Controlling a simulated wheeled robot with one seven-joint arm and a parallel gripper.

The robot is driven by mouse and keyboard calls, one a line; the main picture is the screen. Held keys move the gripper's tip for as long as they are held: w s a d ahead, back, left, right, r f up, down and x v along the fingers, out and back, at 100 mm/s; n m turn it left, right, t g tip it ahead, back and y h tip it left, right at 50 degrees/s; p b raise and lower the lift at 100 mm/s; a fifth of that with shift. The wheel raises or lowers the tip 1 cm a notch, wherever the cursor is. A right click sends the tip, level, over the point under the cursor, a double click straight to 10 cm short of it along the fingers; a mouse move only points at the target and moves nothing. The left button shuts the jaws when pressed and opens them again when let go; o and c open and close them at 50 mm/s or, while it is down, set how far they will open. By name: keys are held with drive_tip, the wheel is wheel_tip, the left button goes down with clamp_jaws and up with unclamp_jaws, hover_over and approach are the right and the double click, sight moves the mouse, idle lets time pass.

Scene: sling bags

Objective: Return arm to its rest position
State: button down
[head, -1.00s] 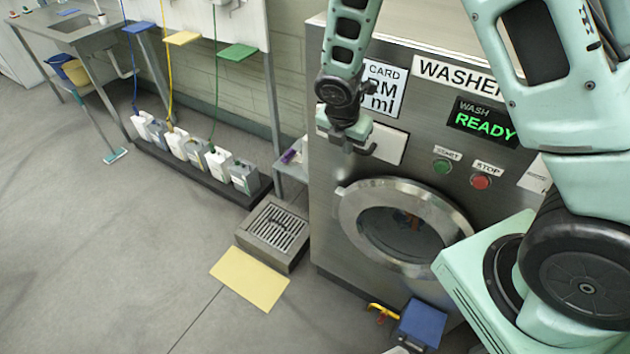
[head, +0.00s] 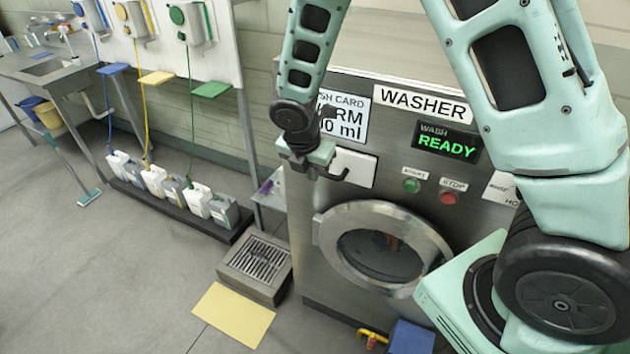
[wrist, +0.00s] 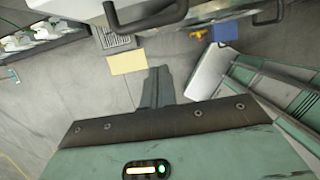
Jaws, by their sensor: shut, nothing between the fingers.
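My mint-green arm is folded in front of the washer (head: 300,225), its links rising past the top of the head view. My gripper (head: 328,172) hangs before the washer's upper left front, beside the wash card, and is shut and empty. In the wrist view my gripper (wrist: 157,88) shows as dark fingers together over the grey floor, with nothing held. The washer's round door (head: 385,250) appears closed, and its display reads READY. Whether the gripper touches the panel behind it cannot be told.
A floor drain box (head: 256,264) and yellow mat (head: 234,315) lie left of the washer. Several jugs (head: 155,182) stand on a low dark plinth by the wall. A sink bench (head: 45,68) is at far left. A blue box (head: 411,337) stands below the washer door.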

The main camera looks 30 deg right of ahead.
drive_tip(key=b+v, duration=0.1)
drive_tip(key=v, duration=0.6)
drive_tip(key=shift+a, duration=0.15)
